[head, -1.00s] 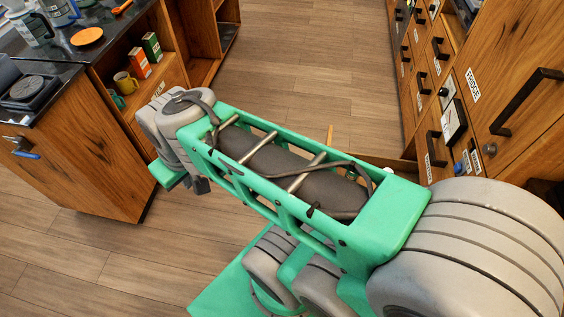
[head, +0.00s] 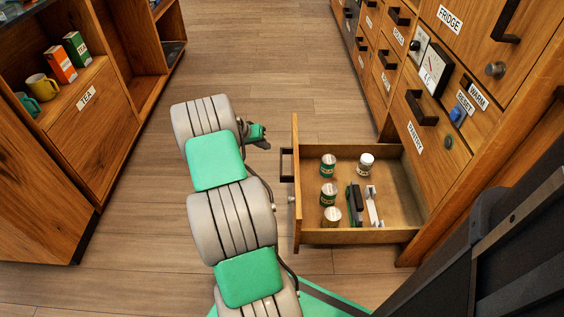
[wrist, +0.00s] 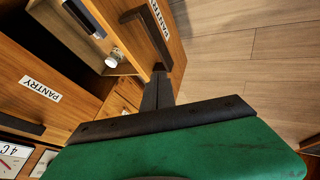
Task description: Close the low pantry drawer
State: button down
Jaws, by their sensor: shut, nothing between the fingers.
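The low pantry drawer (head: 297,215) stands pulled out from the right-hand cabinets in the head view. Its front faces left and carries a dark handle (head: 287,165). In the wrist view its labelled front (wrist: 172,45) is at the top, with the handle (wrist: 148,32) across it. My gripper (head: 262,137) is shut and empty, just left of the drawer front near its far end. In the wrist view the shut fingers (wrist: 160,78) point toward the front's edge and handle. I cannot tell whether they touch it.
The drawer holds several jars (head: 328,166), a dark item (head: 354,203) and a white item (head: 373,207). Above it is a shut pantry front (head: 405,115). A shelf unit (head: 98,115) with mugs and boxes stands left. Open floor (head: 250,55) lies between.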

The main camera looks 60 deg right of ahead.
jog(key=s+d+f+b, duration=0.4)
jog(key=s+d+f, duration=0.2)
jog(key=d+f, duration=0.1)
jog(key=shift+f+b, duration=0.25)
jog(key=shift+b, duration=0.05)
jog(key=shift+d, duration=0.1)
